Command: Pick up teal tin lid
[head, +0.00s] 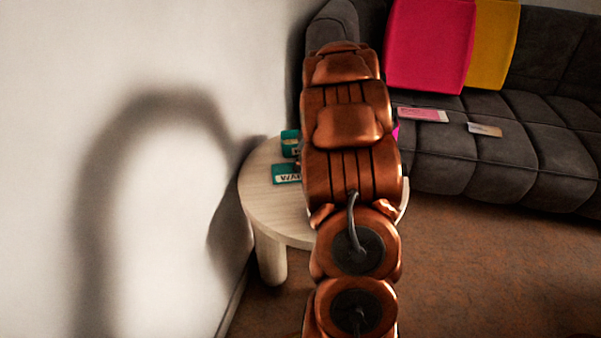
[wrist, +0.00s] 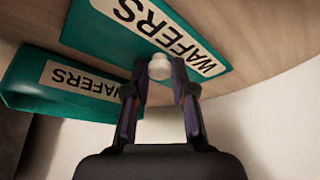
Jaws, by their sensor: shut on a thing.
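Two teal pieces with cream WAFERS labels show in the wrist view. One teal piece (wrist: 108,45) is at the top and centre, against the wooden surface. The other, a box-like teal piece (wrist: 28,78), is at the left. My gripper (wrist: 160,78) is shut on a small pale round knob (wrist: 159,67) at the edge of the first piece, which appears to be the tin lid. The fingers hide how the knob joins it. In the head view the teal pieces (head: 286,168) are partly behind my arm, and my gripper is hidden.
The pale round wooden table (head: 262,212) stands close to the white wall at the left. A dark grey sofa (head: 440,165) is at the right, with pink (head: 430,45) and yellow (head: 492,40) cushions. A pink-and-white flat item (head: 423,115) and a small card (head: 485,130) lie on it.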

